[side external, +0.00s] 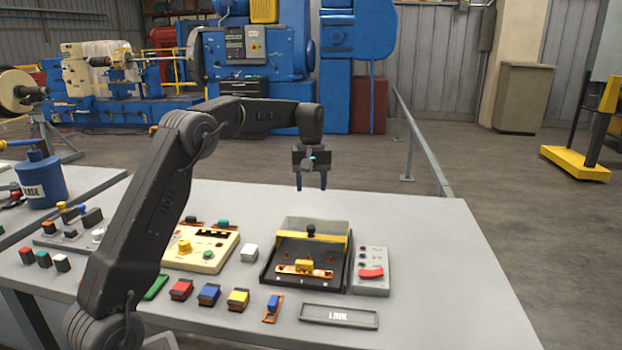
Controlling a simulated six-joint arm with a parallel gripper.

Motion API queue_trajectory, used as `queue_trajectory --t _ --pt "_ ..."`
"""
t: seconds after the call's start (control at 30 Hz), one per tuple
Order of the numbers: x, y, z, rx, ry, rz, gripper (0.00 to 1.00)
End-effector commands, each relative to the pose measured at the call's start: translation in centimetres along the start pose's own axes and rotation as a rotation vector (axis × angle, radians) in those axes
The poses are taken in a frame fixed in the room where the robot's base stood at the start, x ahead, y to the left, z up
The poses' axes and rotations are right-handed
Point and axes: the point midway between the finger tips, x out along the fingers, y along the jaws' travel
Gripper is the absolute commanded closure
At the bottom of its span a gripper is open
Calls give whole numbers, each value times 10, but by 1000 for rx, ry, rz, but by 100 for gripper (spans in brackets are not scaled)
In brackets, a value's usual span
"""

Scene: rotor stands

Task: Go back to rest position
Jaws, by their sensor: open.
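My gripper (311,184) hangs above the far part of the grey table (420,240), fingers pointing down. Its two blue-tipped fingers are apart and nothing shows between them. It is above and behind a black fixture (268,268) with a clear cover and a yellow bar. A yellow block (303,265) on an orange piece lies inside the fixture. My gripper is apart from the fixture and the table.
A control box with a red switch (371,272) stands right of the fixture. A cream panel (190,262), a white cube (249,252), several coloured blocks and a labelled tray (339,316) lie around. The table's right side is clear.

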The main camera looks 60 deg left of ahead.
Motion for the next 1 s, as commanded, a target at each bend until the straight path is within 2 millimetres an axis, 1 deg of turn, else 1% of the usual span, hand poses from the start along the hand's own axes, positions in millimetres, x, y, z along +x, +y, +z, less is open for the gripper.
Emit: queue_trajectory --t 0.1,0.2,0.63,0.7,0.77,0.87,0.97,1.0 --pt "-10 0 0 0 1 0 48" --pt "-14 0 0 0 0 0 48" --pt "-14 0 0 1 0 0 48" --pt "-17 0 4 9 4 3 48" --pt "-23 1 11 29 12 8 48" --pt "-41 3 36 96 40 27 48" --pt "-62 0 75 198 80 53 48" --pt "-70 -2 93 242 97 64 48"
